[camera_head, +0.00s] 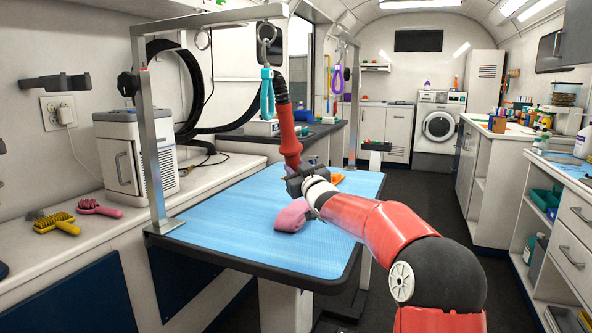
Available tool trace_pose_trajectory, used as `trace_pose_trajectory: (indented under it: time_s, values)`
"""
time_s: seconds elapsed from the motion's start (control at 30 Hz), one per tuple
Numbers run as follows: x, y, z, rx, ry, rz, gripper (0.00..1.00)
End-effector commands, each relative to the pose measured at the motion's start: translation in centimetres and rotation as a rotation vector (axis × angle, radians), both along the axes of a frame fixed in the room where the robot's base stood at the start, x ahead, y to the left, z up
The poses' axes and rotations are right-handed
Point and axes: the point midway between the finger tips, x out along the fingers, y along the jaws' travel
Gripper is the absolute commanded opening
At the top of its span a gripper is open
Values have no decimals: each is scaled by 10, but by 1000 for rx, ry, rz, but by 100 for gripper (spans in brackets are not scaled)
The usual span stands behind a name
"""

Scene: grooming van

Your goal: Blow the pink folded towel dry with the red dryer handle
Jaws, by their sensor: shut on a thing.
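The pink folded towel (293,215) lies on the blue mat of the grooming table (232,238), just below and left of my gripper in the picture. My gripper (294,182) is over the table and shut on the lower end of the red dryer handle (288,135). The handle stands nearly upright, with the black hose (235,124) running from its upper part to the left. The nozzle's exact direction is hard to tell. My gripper and wrist hide part of the mat behind the towel.
A metal post (152,140) with hanging loops rises from the table's left edge. An orange item (337,178) lies behind my gripper. Brushes (57,223) and a white dryer box (135,150) stand on the left counter. The mat's front left is clear.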

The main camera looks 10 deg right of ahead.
Motion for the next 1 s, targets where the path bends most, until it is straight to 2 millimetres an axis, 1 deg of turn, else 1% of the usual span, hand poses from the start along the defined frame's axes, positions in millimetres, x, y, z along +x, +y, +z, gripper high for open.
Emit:
trace_pose_trajectory:
  time_s: [0.03, 0.2, 0.4, 0.5, 0.63, 1.0]
  values:
    - [-1, 0, 6, 0, -6, 1, 0]
    - [-1, 1, 23, 0, -7, 1, 0]
    - [0, 0, 41, 0, -6, 0, 0]
    - [0, 0, 48, 0, -5, 1, 0]
    - [-1, 0, 51, 0, -4, 0, 0]
    - [-1, 0, 51, 0, -4, 0, 0]
